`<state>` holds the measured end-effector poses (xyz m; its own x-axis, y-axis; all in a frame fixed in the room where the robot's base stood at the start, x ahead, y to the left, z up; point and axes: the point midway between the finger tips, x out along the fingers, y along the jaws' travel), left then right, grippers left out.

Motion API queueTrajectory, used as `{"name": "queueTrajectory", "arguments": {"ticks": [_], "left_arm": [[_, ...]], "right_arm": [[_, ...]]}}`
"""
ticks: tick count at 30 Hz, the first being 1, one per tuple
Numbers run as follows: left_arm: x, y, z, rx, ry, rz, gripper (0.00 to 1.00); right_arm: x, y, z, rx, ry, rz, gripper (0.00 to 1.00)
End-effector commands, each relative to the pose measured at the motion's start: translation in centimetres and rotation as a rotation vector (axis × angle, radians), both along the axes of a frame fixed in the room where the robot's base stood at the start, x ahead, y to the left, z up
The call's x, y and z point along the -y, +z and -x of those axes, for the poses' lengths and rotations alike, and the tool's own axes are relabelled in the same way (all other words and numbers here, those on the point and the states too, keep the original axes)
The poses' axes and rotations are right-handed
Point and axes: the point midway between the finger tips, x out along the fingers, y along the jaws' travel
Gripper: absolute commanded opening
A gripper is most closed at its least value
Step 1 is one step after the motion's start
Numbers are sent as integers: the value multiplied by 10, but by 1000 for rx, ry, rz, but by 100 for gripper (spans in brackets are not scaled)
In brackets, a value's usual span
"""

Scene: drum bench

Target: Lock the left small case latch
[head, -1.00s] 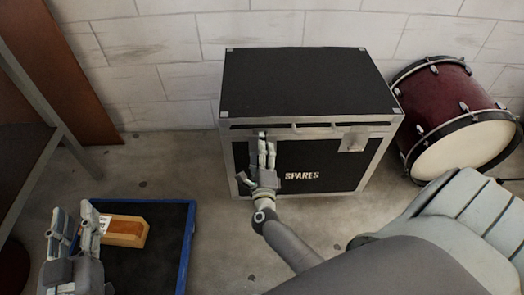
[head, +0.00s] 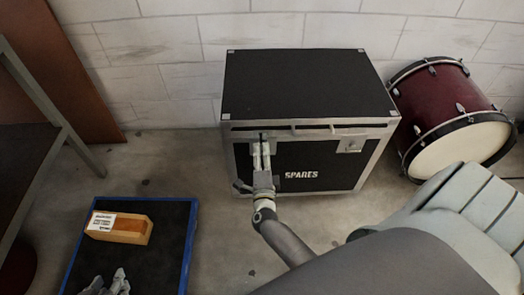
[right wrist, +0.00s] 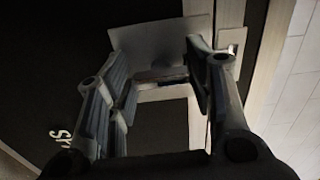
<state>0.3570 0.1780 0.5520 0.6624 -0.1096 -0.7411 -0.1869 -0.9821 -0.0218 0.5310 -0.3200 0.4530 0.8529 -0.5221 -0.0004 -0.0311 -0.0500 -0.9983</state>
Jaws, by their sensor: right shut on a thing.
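The black SPARES case (head: 325,182) with metal edges stands against the wall, its black lid (head: 305,85) lying on top. My right gripper (head: 261,150) is at the left of the case front, where the left small latch is. It hides most of that latch in the head view. In the right wrist view my right gripper's fingers (right wrist: 160,90) are closed around the left latch (right wrist: 160,84), below a pale metal plate. Whether the latch is locked cannot be told. The right latch (head: 350,146) is in plain view. My left gripper (head: 108,282) shows only its fingertips at the bottom edge.
A dark red drum (head: 450,115) lies on its side right of the case. A blue-rimmed black tray (head: 188,245) is on the floor at the lower left, holding a labelled wooden block (head: 130,232). A shelf frame (head: 50,105) stands at the far left.

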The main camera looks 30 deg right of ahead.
Motion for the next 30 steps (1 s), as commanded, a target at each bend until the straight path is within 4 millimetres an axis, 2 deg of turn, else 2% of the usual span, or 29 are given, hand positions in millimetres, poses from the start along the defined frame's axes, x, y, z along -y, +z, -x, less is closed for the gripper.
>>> {"name": "queueTrajectory", "arguments": {"ticks": [10,11,15,25,30], "left_arm": [[0,0,0,-3,0,-1,32],[0,0,0,-2,0,0,32],[0,0,0,-2,0,0,32],[0,0,0,-2,0,0,32],[0,0,0,-2,0,0,32]], "right_arm": [[0,-1,1,-5,1,5,24],[0,-1,1,-4,1,5,52],[0,-1,0,-3,0,4,70],[0,0,1,-2,0,3,70],[-10,-1,16,-4,0,0,70]]}}
